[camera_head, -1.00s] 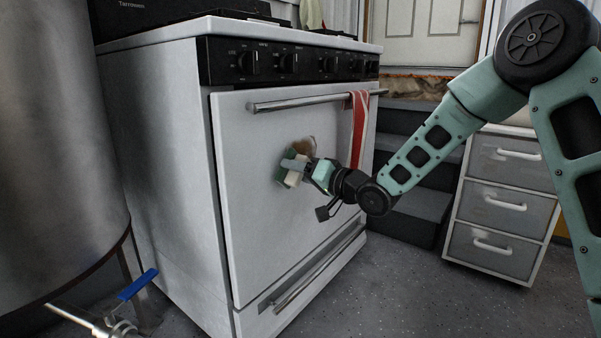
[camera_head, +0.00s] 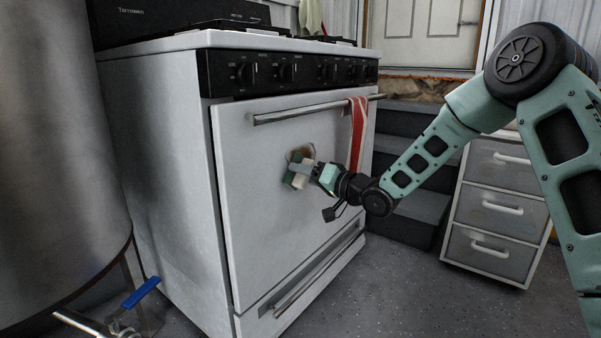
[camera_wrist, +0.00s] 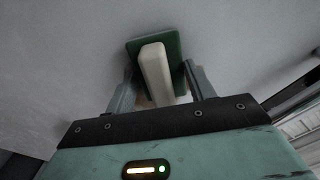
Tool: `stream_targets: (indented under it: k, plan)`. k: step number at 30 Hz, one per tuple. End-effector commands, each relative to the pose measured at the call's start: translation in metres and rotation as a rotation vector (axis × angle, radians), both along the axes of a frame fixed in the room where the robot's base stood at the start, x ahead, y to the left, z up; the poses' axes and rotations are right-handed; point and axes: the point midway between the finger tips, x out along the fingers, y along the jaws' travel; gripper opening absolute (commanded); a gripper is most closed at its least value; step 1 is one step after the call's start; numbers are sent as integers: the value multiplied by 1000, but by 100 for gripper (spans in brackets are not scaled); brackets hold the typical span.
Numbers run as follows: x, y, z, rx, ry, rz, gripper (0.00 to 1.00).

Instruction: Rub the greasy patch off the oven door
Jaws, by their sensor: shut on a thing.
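The white oven door (camera_head: 262,205) fills the front of the stove. A brown greasy patch (camera_head: 306,151) shows on it, partly hidden behind the scrubber and my gripper. My gripper (camera_head: 303,170) is shut on a scrubber with a green pad (camera_head: 289,180) and a cream handle. In the wrist view the cream handle (camera_wrist: 155,72) stands between the two fingers, with the green pad (camera_wrist: 133,48) on the door side. The pad is at the door's face; whether it presses on it is hard to tell.
A steel handle bar (camera_head: 300,113) crosses the door's top, with a red-striped towel (camera_head: 358,130) hanging at its right. A lower drawer handle (camera_head: 315,270) juts out below. A large metal tank (camera_head: 60,150) stands left, a grey drawer unit (camera_head: 495,210) right. Floor in front is clear.

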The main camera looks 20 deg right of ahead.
Motion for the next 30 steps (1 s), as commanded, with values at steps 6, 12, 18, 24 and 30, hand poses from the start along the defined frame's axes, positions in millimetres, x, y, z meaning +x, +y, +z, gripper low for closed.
stream_targets:
  k: [6, 12, 18, 24, 30]
  plan:
    - [6, -7, 2, 1, -1, -1, 36]
    - [17, -19, 3, 0, -1, -1, 36]
    - [24, -28, 1, 0, -1, -1, 36]
    - [29, -34, 2, 0, -2, -3, 36]
    - [38, -48, 3, 1, -1, -3, 36]
